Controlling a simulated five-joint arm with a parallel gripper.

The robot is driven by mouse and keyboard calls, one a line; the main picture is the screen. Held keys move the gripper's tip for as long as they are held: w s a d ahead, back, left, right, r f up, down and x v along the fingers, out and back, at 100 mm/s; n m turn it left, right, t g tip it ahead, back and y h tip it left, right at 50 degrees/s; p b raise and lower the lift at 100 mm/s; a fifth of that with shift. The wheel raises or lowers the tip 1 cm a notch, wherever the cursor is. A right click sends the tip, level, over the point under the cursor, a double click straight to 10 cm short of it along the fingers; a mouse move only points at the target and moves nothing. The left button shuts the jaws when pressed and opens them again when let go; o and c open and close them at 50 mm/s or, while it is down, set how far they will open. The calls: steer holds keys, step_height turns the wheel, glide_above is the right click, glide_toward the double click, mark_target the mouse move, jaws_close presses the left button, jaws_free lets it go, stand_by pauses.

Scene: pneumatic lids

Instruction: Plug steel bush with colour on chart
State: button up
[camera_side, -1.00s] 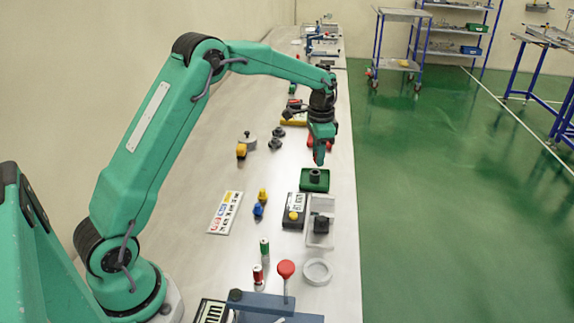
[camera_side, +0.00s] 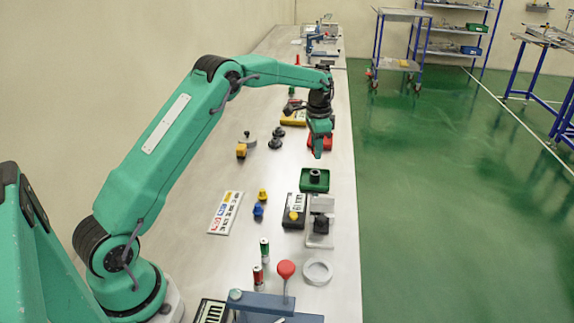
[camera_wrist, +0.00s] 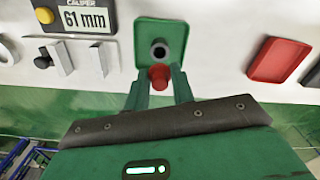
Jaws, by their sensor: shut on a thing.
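My gripper (camera_side: 318,154) is shut on a red plug (camera_wrist: 160,76), which shows between the fingers in the wrist view. The steel bush (camera_wrist: 159,48) stands in a green tray (camera_wrist: 142,28), just beyond the plug in that view. In the side view the bush (camera_side: 315,176) and green tray (camera_side: 304,184) lie nearer the camera than my gripper, apart from it. The chart (camera_side: 225,213) lies flat at left, its print too small to read. A yellow plug (camera_side: 262,195) and a blue plug (camera_side: 258,212) stand right of it.
A caliper display (camera_wrist: 85,18) reads 61 mm; its grey jaws (camera_wrist: 97,62) are beside it. A red tray (camera_wrist: 279,60) lies right of the green tray. Red and green cylinders (camera_side: 264,250), a white ring (camera_side: 318,271) and a red knob (camera_side: 286,269) stand nearer the camera.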

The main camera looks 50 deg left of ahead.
steer(key=shift+f, duration=2.65)
steer(key=shift+f, duration=0.5)
stand_by(1.0)
steer(key=o, duration=1)
steer(key=shift+o, duration=0.2)
steer(key=shift+r, duration=0.15)
